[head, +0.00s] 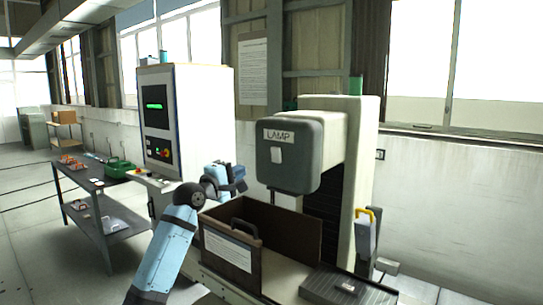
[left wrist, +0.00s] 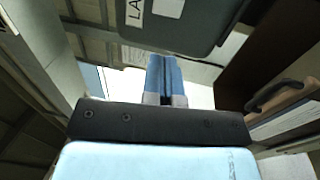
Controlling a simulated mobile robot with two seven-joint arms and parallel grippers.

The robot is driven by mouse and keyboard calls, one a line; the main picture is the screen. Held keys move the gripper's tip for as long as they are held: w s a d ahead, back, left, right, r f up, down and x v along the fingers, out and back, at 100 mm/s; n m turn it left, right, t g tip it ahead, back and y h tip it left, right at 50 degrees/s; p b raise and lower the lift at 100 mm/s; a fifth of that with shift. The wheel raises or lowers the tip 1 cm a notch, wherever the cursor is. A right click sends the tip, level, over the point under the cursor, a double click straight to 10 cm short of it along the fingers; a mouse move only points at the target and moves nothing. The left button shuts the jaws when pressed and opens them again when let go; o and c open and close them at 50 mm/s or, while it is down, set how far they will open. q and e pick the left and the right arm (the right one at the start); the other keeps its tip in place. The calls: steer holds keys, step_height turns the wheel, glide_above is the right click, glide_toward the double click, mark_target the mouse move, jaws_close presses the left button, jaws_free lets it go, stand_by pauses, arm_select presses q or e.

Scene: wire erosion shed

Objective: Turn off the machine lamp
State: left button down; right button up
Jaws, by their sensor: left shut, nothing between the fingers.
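The machine head is a dark grey box (head: 290,165) on a pale column, with a LAMP label (head: 279,135) on its front. Below the label is a small white switch (head: 276,155); whether it is on or off I cannot tell. My left gripper (head: 241,179) is left of the box and a little lower than the switch, apart from it. In the left wrist view my left gripper (left wrist: 166,62) has its blue fingers together and empty. The label (left wrist: 135,12) and switch (left wrist: 168,8) show at the top there, beyond the fingertips. My right gripper is not in view.
An open brown tank (head: 300,232) with a handled front panel (head: 228,248) stands below the machine head. A white control cabinet (head: 205,110) with a green-lit screen stands behind my left arm. A dark table (head: 85,178) is at left. A yellow-handled part (head: 366,230) is at right.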

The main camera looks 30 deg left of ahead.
mark_target(274, 153)
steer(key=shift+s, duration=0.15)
arm_select(q)
steer(key=w+p, duration=0.1)
steer(key=w, duration=0.3)
steer(key=w+r+p, duration=0.1)
steer(key=w+p, duration=0.1)
steer(key=w, duration=0.2)
steer(key=w+d+r+p, duration=0.1)
steer(key=w, duration=0.4)
steer(key=shift+w, duration=0.1)
steer(key=shift+w+d+p, duration=0.1)
steer(key=shift+w+p, duration=0.2)
steer(key=shift+w, duration=0.05)
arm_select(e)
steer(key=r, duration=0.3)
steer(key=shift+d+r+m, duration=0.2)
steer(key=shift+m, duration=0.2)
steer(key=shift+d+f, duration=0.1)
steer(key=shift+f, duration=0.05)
